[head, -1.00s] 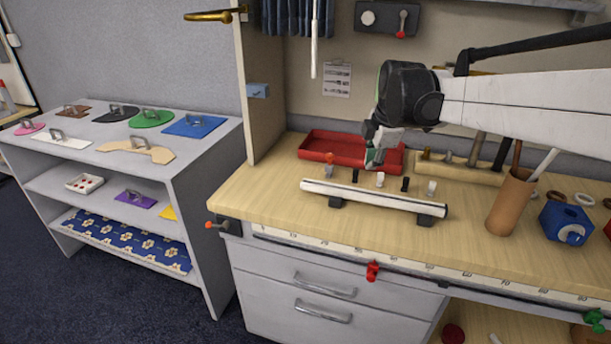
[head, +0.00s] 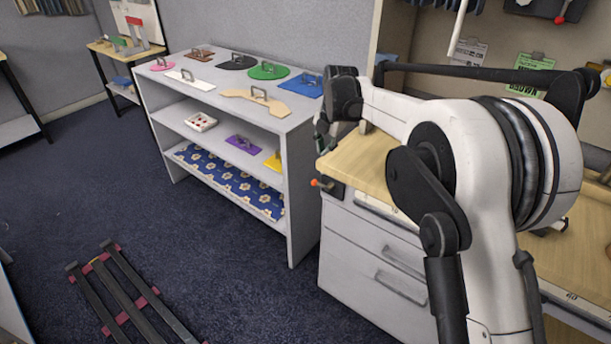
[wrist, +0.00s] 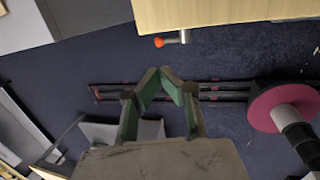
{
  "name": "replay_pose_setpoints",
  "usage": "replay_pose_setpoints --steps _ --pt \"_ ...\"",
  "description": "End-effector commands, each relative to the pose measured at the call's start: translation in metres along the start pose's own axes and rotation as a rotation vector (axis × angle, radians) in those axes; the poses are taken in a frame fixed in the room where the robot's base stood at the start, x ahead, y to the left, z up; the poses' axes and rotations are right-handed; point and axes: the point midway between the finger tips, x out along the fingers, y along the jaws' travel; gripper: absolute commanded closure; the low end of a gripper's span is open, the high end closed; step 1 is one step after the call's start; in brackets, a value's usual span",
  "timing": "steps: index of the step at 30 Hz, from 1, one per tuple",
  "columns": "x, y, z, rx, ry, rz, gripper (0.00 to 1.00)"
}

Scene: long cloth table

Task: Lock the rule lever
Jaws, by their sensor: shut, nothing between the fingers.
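The lever with an orange knob (head: 322,184) sticks out to the left from the front left corner of the wooden bench top (head: 362,166). In the wrist view the orange-tipped lever (wrist: 172,40) sticks out from below the bench edge, above my fingertips in the picture. I cannot tell whether it is locked. My gripper (wrist: 160,74) is shut and empty, its fingertips together and apart from the lever in the picture. In the head view my gripper (head: 322,135) is small and partly hidden, near the bench's left end. My arm covers much of the bench and its front rule.
A grey shelf unit (head: 220,100) with coloured handled plates stands left of the bench, with a narrow gap between them. Drawers (head: 375,262) are below the bench top. Dark rails (head: 120,295) lie on the blue carpet, and the floor before the shelf is open.

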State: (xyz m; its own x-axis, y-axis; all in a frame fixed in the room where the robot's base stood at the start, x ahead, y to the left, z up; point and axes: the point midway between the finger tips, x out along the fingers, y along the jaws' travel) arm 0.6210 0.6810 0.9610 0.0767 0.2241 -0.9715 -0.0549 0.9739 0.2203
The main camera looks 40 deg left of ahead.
Motion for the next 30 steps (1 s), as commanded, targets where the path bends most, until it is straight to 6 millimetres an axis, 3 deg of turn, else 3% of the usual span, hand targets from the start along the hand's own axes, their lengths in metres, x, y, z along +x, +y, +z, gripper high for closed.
replay_pose_setpoints --steps 14,30 --pt "0.01 0.0 0.0 0.0 0.0 0.0 1.0" --pt "0.103 0.0 0.0 0.001 0.0 0.0 1.0"
